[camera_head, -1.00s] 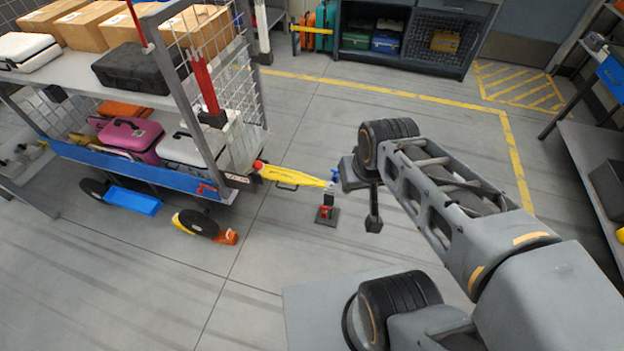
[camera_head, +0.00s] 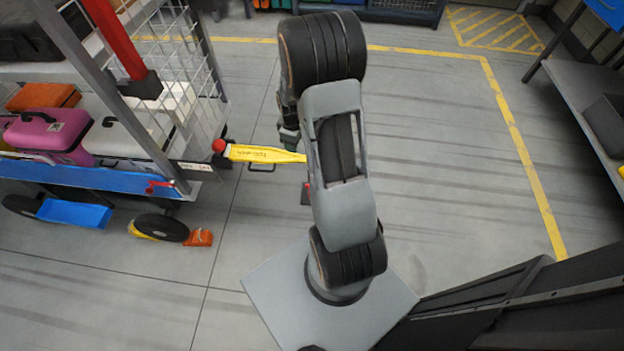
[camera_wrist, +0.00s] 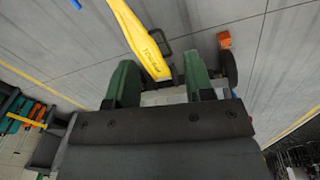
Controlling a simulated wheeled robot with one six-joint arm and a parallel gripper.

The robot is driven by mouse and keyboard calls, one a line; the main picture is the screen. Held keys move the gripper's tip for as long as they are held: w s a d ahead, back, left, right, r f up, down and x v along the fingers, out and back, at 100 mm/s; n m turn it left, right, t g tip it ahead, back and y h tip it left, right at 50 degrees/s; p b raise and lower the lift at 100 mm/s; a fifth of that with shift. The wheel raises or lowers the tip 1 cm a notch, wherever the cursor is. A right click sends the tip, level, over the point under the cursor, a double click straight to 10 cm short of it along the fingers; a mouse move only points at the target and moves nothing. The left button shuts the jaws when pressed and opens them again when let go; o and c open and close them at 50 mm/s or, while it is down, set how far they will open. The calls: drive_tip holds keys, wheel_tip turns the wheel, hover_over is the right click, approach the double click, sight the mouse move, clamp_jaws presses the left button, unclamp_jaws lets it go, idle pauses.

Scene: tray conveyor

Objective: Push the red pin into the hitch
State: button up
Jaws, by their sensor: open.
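A round red knob (camera_head: 219,146), which looks like the top of the red pin, sits at the cart end of the yellow tow bar (camera_head: 262,154) in the head view. Its shaft and the hitch hole cannot be made out. My gripper (camera_head: 289,138) hangs just above the bar, right of the knob. My arm hides the bar's far end and most of a small floor stand (camera_head: 306,194). In the wrist view my gripper (camera_wrist: 160,62) is open, its two green fingers apart. The yellow bar (camera_wrist: 138,38) shows beyond and between them, and I cannot tell whether they touch.
The luggage cart (camera_head: 80,175) with a pink case (camera_head: 48,134) stands at the left. An orange chock (camera_head: 198,238) lies by its wheel. A grey bench (camera_head: 585,115) stands at the right. The floor between is mostly clear.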

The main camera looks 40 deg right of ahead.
drive_tip(key=d+f+b, duration=0.1)
drive_tip(key=f+b, duration=0.2)
drive_tip(key=f, duration=0.7)
drive_tip(key=s+d+f+n+b, duration=0.1)
drive_tip(key=d+f+b, duration=0.1)
drive_tip(key=f, duration=0.9)
drive_tip(key=s+d+f+n+g+b, duration=0.1)
drive_tip(key=d+f+b, duration=0.1)
drive_tip(key=f, duration=0.9)
drive_tip(key=shift+d+f+b, duration=0.1)
drive_tip(key=shift+f+b, duration=0.05)
drive_tip(key=shift+b, duration=0.7)
drive_tip(key=shift+c, duration=0.4)
clamp_jaws()
drive_tip(key=shift+r, duration=0.3)
drive_tip(key=shift+r+p, duration=2)
drive_tip(key=shift+r, duration=0.55)
drive_tip(key=shift+r+p, duration=1.3)
drive_tip(key=shift+r, duration=0.7)
